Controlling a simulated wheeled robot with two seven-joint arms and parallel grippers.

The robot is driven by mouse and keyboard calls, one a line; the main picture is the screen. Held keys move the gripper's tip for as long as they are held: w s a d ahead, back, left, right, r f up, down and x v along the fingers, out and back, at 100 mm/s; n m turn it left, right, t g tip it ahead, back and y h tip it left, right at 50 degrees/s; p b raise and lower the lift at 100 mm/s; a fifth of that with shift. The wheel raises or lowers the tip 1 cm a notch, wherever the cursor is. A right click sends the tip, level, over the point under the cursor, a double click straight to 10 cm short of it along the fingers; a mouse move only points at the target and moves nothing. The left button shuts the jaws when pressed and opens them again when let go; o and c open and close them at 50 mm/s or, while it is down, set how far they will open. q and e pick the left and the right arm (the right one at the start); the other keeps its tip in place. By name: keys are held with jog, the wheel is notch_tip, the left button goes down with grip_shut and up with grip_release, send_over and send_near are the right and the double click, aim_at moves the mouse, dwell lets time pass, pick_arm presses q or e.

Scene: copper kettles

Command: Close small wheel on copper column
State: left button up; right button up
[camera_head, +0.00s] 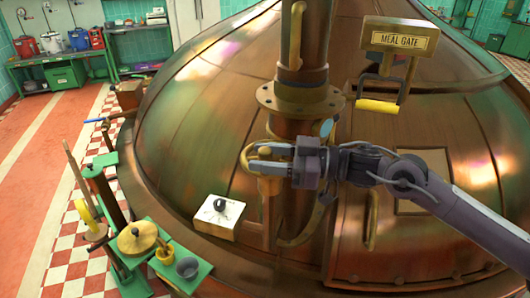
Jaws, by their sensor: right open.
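The copper column (300,78) rises in the middle of the head view, with a bolted flange around it. A small brass wheel (244,158) sits low on its left side, partly hidden by my gripper. My right gripper (256,160) comes in from the right, across the front of the column. Its fingers point left and are open, at the wheel. I cannot tell whether they touch it or which part of the rim lies between them. My left gripper is not in view.
The large copper kettle dome (190,130) fills the middle. A white box with a black knob (219,210) sits left of the column. The MEAL GATE sign (400,40) and a yellow-handled lever (377,106) are at upper right. A green stand (105,190) is at left.

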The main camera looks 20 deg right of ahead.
jog(key=shift+a, duration=0.15)
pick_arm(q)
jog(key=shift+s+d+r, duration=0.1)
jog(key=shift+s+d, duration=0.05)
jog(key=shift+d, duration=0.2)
pick_arm(e)
grip_shut()
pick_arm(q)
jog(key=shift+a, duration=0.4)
